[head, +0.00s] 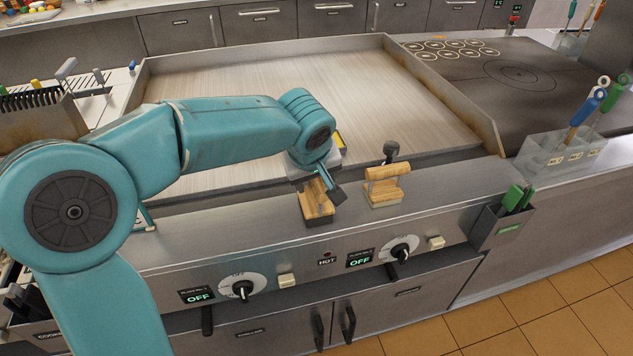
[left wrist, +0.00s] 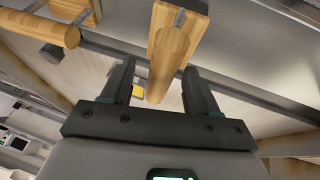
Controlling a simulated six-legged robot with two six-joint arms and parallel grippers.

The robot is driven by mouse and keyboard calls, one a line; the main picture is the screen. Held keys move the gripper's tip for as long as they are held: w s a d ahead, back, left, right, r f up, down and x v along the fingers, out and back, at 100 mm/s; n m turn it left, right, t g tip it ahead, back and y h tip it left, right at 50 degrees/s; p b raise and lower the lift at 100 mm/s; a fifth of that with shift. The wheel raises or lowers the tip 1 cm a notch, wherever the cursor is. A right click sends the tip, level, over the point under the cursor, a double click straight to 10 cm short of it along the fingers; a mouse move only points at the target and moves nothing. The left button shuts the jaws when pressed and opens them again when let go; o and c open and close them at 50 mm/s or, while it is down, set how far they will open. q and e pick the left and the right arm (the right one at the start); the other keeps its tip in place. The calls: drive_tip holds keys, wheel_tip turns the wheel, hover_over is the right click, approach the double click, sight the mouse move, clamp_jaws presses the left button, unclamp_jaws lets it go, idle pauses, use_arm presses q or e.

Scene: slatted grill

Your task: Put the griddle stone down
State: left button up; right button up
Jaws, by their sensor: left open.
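My left gripper (head: 323,188) is over the front ledge of the grill and points down. It is open, with its fingers on either side of the wooden handle of the griddle stone (head: 317,208), which rests on the ledge. In the left wrist view the handle (left wrist: 172,58) shows between the two spread fingers, with a gap visible beside it. The stone's underside is hidden. A second wooden-handled tool (head: 383,187) stands on the ledge just to the right; its handle also shows in the left wrist view (left wrist: 40,28). My right gripper is not in view.
Control knobs (head: 243,290) line the front panel. A holder with green-handled tools (head: 503,222) hangs at right. A clear bin (head: 562,150) stands beyond it.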

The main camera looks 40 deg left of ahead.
use_arm(q)
drive_tip(key=v, duration=0.9)
drive_tip(key=shift+f, duration=0.1)
